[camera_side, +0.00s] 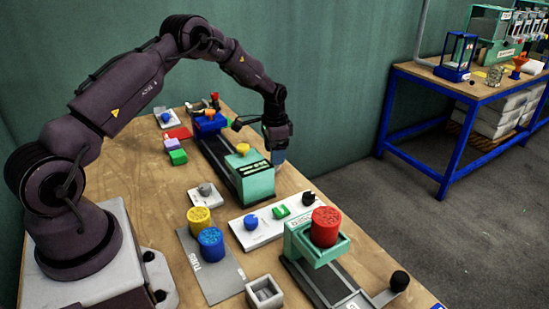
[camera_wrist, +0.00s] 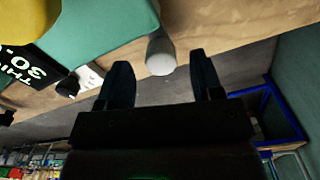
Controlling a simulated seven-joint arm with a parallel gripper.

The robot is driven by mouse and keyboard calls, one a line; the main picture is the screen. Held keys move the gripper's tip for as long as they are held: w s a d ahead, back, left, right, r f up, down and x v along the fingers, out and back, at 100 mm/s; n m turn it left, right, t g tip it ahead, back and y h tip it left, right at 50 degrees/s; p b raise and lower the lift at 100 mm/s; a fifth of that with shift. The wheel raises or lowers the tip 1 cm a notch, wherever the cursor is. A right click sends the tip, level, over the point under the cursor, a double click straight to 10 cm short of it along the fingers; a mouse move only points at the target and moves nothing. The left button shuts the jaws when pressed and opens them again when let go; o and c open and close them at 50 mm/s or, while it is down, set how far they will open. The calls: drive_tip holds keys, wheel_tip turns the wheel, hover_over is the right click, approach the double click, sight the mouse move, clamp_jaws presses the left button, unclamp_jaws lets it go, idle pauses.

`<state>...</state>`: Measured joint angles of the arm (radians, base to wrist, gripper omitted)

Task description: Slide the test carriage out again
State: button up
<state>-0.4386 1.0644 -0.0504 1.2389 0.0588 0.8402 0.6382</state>
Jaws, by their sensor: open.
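A green press housing (camera_side: 253,178) with a yellow cylinder (camera_side: 243,149) on top stands at the end of a long dark rail (camera_side: 217,158) in the side view. The housing also fills the upper left of the wrist view (camera_wrist: 100,22). A pale grey rounded knob or handle (camera_wrist: 160,55) sticks out beside it. My gripper (camera_wrist: 159,60) is open, with one dark finger on each side of this knob; contact is not visible. In the side view my gripper (camera_side: 279,155) is low at the housing's far right side. I cannot tell which part is the test carriage.
A second green press (camera_side: 299,238) with a red cylinder (camera_side: 326,228) stands in front. Yellow (camera_side: 199,220) and blue (camera_side: 211,243) cylinders sit on a grey plate. Floor lies beyond the bench edge.

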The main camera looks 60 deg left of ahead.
drive_tip(key=shift+f, duration=1.25)
clamp_jaws()
drive_tip(key=a, duration=1.2)
unclamp_jaws()
